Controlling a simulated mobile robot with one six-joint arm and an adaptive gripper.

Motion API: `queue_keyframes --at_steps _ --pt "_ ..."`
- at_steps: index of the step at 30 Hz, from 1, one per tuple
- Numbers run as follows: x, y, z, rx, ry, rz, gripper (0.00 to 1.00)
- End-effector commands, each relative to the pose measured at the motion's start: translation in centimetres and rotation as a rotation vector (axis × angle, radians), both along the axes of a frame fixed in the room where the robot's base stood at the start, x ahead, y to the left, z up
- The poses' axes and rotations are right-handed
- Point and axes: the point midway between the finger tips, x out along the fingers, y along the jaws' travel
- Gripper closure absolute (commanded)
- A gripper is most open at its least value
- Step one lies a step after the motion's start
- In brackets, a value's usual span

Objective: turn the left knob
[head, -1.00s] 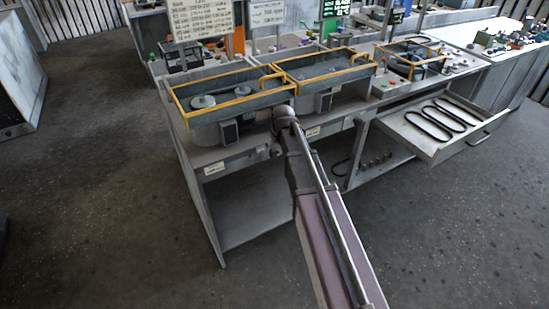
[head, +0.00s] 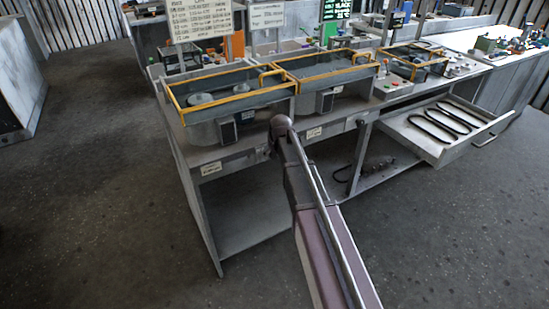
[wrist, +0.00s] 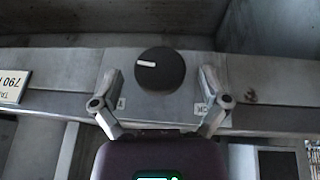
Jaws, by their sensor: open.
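The knob (wrist: 160,71) is a round black dial with a white pointer line, on a grey panel (wrist: 140,105) in the wrist view. Its line points left, nearly level. My gripper (wrist: 160,78) is open, with one finger to each side of the knob and visible gaps between. I cannot tell how far the fingertips stand from the panel. In the head view my arm reaches to the bench front (head: 232,160), and the knob and fingers are hidden there.
Small letter marks flank the knob. A white label (wrist: 12,86) is at its left. Blower housings with yellow-framed covers (head: 228,95) (head: 325,68) stand on the bench. An open drawer (head: 448,128) holding black belts juts out at right. The floor in front is clear.

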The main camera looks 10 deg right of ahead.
Motion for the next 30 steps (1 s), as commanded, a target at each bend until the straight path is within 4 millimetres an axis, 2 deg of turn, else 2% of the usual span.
queue_keyframes --at_steps 14,17,21,23,30 --pt "0.21 0.02 -0.46 0.0 0.0 0.0 0.05" --pt "0.21 0.03 -0.47 0.0 0.0 0.0 0.29" --pt "0.21 0.02 -0.46 0.0 0.0 0.0 0.71" --pt "0.21 0.02 -0.46 0.0 0.0 0.0 0.87" --pt "0.22 0.01 -0.49 0.006 0.002 0.0 0.88"
